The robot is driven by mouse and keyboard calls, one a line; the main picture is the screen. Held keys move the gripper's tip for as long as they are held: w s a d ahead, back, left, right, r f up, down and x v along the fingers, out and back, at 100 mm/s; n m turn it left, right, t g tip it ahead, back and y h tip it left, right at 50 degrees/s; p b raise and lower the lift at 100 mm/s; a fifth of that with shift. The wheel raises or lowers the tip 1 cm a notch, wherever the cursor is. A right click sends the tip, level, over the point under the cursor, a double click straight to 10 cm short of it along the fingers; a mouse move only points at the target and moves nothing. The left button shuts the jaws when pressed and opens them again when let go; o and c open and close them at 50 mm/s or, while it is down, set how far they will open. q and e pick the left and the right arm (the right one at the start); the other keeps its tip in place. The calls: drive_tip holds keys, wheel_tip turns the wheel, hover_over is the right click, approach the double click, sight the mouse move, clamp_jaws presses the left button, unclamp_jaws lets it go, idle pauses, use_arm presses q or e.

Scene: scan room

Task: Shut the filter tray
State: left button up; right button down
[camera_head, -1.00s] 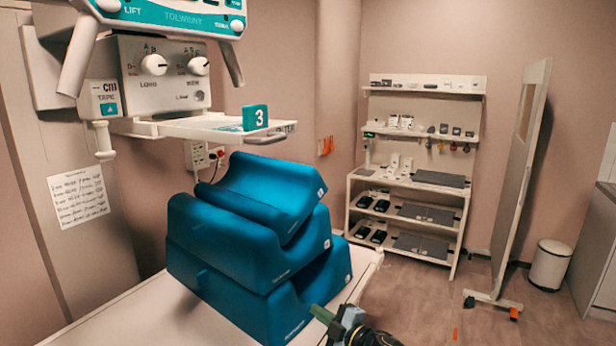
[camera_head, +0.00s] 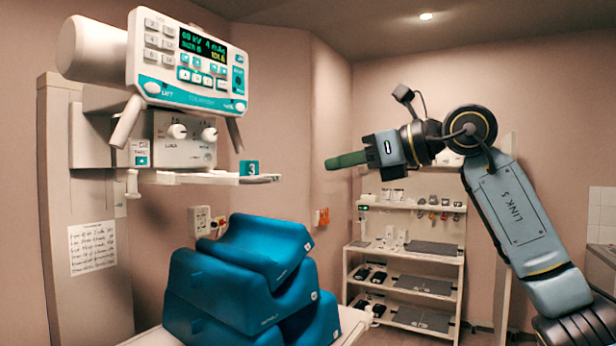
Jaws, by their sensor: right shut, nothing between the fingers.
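The filter tray (camera_head: 215,178) is a flat white tray that sticks out to the right from under the control box of the x-ray head (camera_head: 185,140). It is open. A teal block marked 3 (camera_head: 249,170) stands on it, and a grey handle (camera_head: 259,179) is at its right end. My right gripper (camera_head: 346,160) is raised to the right of the tray, at about its height in the picture, with its green fingers pointing left. The fingers are shut and empty, apart from the handle. My left gripper is not in view.
Stacked blue foam cushions (camera_head: 240,285) lie on the white table (camera_head: 352,322) below the tray. A display panel (camera_head: 190,60) is above. A white shelf unit (camera_head: 405,262) stands behind my right arm. The air between gripper and tray looks clear.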

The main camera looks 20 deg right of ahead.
sight(263, 182)
drive_tip(key=p+x, duration=0.3)
drive_tip(key=x, duration=0.9)
drive_tip(key=shift+w+a, duration=0.2)
drive_tip(key=shift+a, duration=0.05)
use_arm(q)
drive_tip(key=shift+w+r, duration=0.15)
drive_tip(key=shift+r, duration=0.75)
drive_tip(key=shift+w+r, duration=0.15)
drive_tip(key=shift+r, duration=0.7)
use_arm(e)
drive_tip(key=shift+w+a+f, duration=0.15)
drive_tip(key=shift+w+a, duration=0.15)
drive_tip(key=shift+w, duration=0.05)
